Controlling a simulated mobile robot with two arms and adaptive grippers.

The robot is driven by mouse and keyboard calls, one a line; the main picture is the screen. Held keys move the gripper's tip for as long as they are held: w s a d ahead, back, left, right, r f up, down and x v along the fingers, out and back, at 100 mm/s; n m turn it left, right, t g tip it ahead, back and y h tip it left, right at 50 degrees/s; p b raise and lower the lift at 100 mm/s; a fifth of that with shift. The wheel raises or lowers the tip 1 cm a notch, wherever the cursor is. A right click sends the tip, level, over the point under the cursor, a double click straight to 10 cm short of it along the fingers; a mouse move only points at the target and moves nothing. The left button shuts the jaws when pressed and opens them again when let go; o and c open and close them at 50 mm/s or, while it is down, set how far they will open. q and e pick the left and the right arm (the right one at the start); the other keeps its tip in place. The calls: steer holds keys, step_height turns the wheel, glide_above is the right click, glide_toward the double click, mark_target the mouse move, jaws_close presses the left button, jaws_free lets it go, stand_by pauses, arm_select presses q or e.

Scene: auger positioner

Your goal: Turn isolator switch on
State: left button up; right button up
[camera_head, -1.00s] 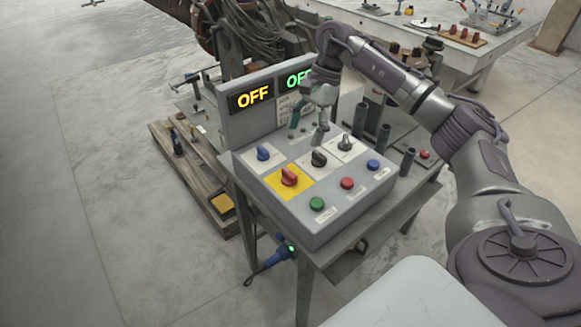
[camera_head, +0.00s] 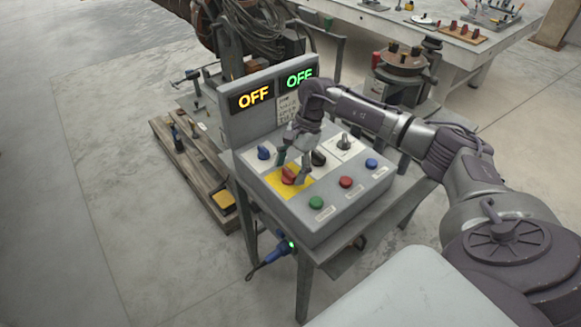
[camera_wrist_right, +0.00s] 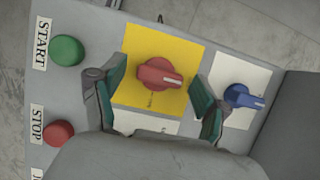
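The isolator switch looks to be the red rotary knob (camera_head: 290,175) on a yellow plate (camera_head: 270,182) of the grey control box (camera_head: 330,222). In the right wrist view the red knob (camera_wrist_right: 160,73) sits between and beyond the fingertips, its white mark pointing right. My right gripper (camera_head: 292,172) is open above the knob, with its green-padded fingers (camera_wrist_right: 160,92) on either side and apart from it. Two displays, yellow (camera_head: 254,96) and green (camera_head: 299,78), both read OFF. My left gripper is not in view.
A blue knob (camera_head: 263,152) and a black knob (camera_head: 319,158) flank the red one. Green (camera_head: 316,202), red (camera_head: 347,182) and blue (camera_head: 371,163) buttons line the front. The upright display panel (camera_head: 236,124) stands behind. A wooden pallet (camera_head: 190,170) lies left on the floor.

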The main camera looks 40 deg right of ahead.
steer(key=c, duration=1)
steer(key=shift+c, duration=0.2)
steer(key=shift+m, duration=0.3)
steer(key=m+t+b, duration=0.1)
steer(key=m+b, duration=0.1)
steer(key=m, duration=0.1)
steer(key=shift+s+f+m+t, duration=0.1)
steer(key=shift+m+t, duration=0.2)
steer(key=shift+t, duration=0.1)
steer(key=m+t+b, duration=0.1)
steer(key=m, duration=0.1)
steer(key=m+h+b, duration=0.1)
steer(key=m, duration=0.2)
steer(key=shift+a+t+b, duration=0.1)
steer(key=shift+t+b, duration=0.3)
steer(key=m+b, duration=0.1)
steer(key=m, duration=0.1)
steer(key=m+t+h+b, duration=0.1)
steer(key=m, duration=0.2)
steer(key=shift+s+h+b, duration=0.1)
steer(key=shift+h+b, duration=0.2)
steer(key=shift+b, duration=0.05)
steer(key=shift+a+m+h+b, duration=0.1)
steer(key=shift+m+h+b, duration=0.25)
steer(key=shift+m+b, duration=0.45)
steer(key=shift+a+m+h+b, duration=0.1)
steer(key=shift+m+h+b, duration=0.25)
steer(key=shift+m, duration=0.85)
steer(key=shift+d+r, duration=0.1)
steer(key=shift+r, duration=0.1)
